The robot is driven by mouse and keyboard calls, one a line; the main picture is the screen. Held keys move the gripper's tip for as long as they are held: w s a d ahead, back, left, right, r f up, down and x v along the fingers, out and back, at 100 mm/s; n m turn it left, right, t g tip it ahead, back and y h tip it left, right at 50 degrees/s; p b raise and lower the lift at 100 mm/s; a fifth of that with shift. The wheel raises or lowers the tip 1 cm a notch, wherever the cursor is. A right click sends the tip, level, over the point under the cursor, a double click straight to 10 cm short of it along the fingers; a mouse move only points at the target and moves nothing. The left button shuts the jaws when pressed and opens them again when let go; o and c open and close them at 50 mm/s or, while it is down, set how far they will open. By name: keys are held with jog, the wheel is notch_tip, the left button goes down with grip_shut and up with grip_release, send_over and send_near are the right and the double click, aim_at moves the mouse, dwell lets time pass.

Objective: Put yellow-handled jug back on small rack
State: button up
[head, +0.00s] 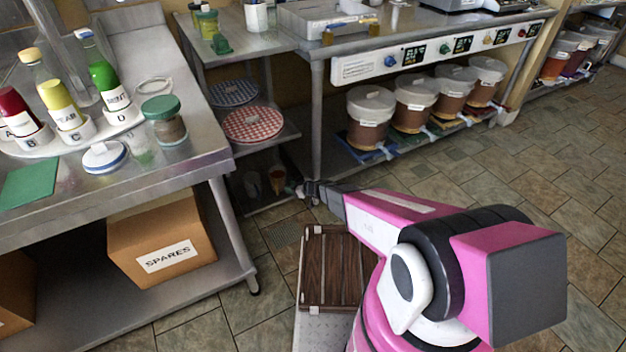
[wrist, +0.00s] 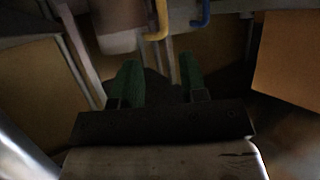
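My gripper (head: 312,190) is low in front of the lower shelf of the small rack (head: 262,188) in the head view. In the wrist view my gripper (wrist: 159,64) has its two green fingers apart, with nothing seen between them. A jug (wrist: 118,22) with a yellow handle (wrist: 161,20) shows at the top of the wrist view, just beyond the fingertips and apart from them. Its upper part is cut off by the frame. In the head view small vessels (head: 277,181) stand on the dim lower shelf; their handle colours are not clear.
A blue handle (wrist: 205,12) shows right of the yellow one. A cardboard box marked SPARES (head: 160,240) sits under the left bench. Lidded buckets (head: 370,115) stand on the low shelf at right. A wooden slatted crate (head: 335,270) is below my arm. The tiled floor at right is clear.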

jog(key=s+d+r+m+g+h, duration=0.2)
jog(key=s+d+r, duration=0.2)
jog(key=d+r, duration=0.3)
jog(key=s+d+r+m+g+h, duration=0.1)
jog(key=s+d+r+g, duration=0.15)
jog(key=d+r, duration=0.45)
jog(key=s+d+r+m+h, duration=0.4)
jog(key=s+d+r+m, duration=0.1)
jog(key=d+r, duration=0.3)
jog(key=s+d+r+m+g+h, duration=0.1)
jog(key=s+d+r+m+h, duration=0.4)
jog(key=s+d+r, duration=0.2)
jog(key=d+r, duration=0.2)
jog(key=d, duration=0.2)
jog(key=shift+s+d, duration=0.25)
jog(key=shift+d, duration=0.05)
